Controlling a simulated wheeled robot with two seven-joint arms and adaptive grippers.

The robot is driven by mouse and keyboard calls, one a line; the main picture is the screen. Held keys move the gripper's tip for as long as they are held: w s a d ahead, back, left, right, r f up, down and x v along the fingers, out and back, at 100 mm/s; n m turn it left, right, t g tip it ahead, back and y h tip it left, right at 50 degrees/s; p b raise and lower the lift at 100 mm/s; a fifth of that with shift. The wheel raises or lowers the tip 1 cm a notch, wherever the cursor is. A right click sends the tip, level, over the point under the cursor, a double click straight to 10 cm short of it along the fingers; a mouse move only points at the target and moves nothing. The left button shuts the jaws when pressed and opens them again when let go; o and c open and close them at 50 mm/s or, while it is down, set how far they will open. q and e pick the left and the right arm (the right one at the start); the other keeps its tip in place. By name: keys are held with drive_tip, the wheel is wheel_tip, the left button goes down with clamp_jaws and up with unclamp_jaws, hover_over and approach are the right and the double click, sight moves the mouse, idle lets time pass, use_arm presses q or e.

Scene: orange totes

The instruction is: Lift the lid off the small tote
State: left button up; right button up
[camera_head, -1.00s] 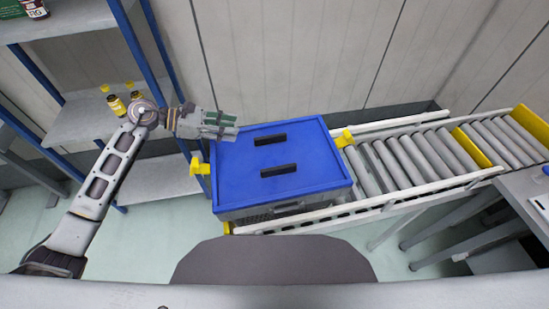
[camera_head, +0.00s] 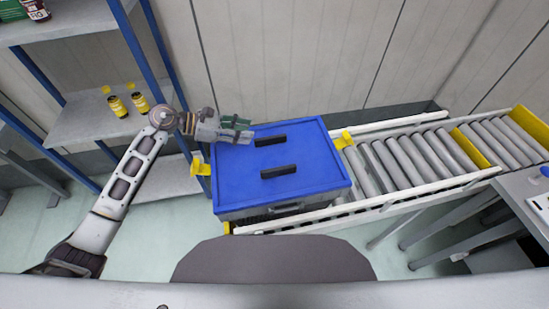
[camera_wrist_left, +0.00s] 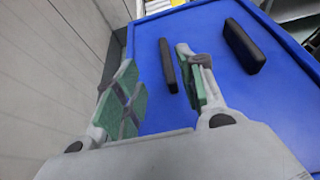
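The small tote (camera_head: 262,211) is grey and stands at the left end of the roller conveyor. Its flat blue lid (camera_head: 235,181) sits on top and also shows in the left wrist view (camera_wrist_left: 225,97). The lid has two black bar handles, a far one (camera_head: 270,140) and a near one (camera_head: 279,171). My left gripper (camera_head: 240,128) is over the lid's far left corner, to the left of the far handle. My right gripper does not show.
The roller conveyor (camera_head: 415,158) runs right from the tote, with yellow brackets (camera_head: 200,167) at the tote's sides. A shelf rack (camera_head: 95,118) with yellow bottles (camera_head: 118,106) stands at left. A panelled wall (camera_head: 300,60) is behind. A grey table (camera_head: 525,190) is at right.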

use_arm(q)
drive_tip(key=x, duration=0.2)
drive_tip(key=shift+d, duration=0.35)
drive_tip(key=shift+w+d+f+p, duration=0.15)
drive_tip(key=shift+d+f+p, duration=0.2)
drive_tip(key=shift+d, duration=0.25)
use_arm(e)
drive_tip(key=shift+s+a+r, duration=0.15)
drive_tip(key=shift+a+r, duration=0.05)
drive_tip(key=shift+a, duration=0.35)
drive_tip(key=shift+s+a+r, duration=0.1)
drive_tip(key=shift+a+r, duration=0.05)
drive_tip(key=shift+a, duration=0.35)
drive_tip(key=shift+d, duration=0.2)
